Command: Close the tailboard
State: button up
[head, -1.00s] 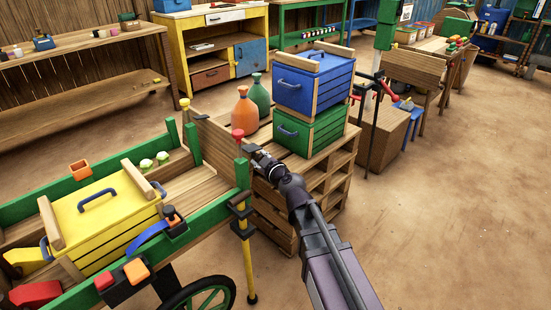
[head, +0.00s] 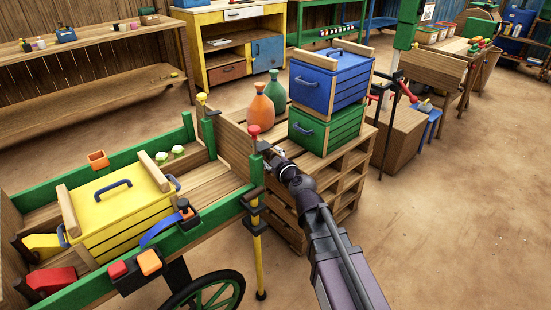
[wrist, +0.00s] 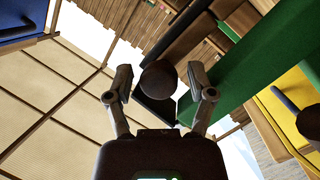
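My gripper (head: 270,153) is just right of the red-knob post, outside the cart corner. In the wrist view my gripper (wrist: 160,88) has its two fingers apart, with a dark round knob-like thing (wrist: 158,78) between or just beyond them. I cannot tell whether they touch it. The tailboard's lower edge and latch are partly hidden.
A yellow crate (head: 112,208) sits in the cart. Right behind the tailboard, a pallet stack (head: 345,190) bears two bottles, a green crate (head: 325,130) and a blue crate (head: 325,88), close to my arm. Open dirt floor (head: 450,220) lies to the right.

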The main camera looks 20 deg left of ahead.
jog(key=c, duration=0.7)
jog(key=shift+d, duration=0.1)
jog(key=c, duration=0.3)
jog(key=shift+d+f, duration=0.2)
jog(key=shift+d, duration=0.05)
grip_shut()
jog(key=s+d+f+m+g+h, duration=0.3)
jog(key=s+d+f+m+g, duration=0.1)
jog(key=d, duration=0.8)
jog(key=s+d+f+m+g+h, duration=0.4)
jog(key=s+d+f+m, duration=0.1)
jog(key=d, duration=0.7)
jog(key=s+d+f+m+g+h, duration=0.3)
jog(key=s+d+f+m+g, duration=0.1)
jog(key=d, duration=0.9)
notch_tip(320, 180, down, 3)
jog(key=s+m, duration=0.1)
jog(key=m, duration=0.2)
jog(key=shift+s+r+h, duration=0.2)
jog(key=shift+s+h, duration=0.15)
jog(key=shift+h, duration=0.05)
jog(key=shift+d, duration=0.1)
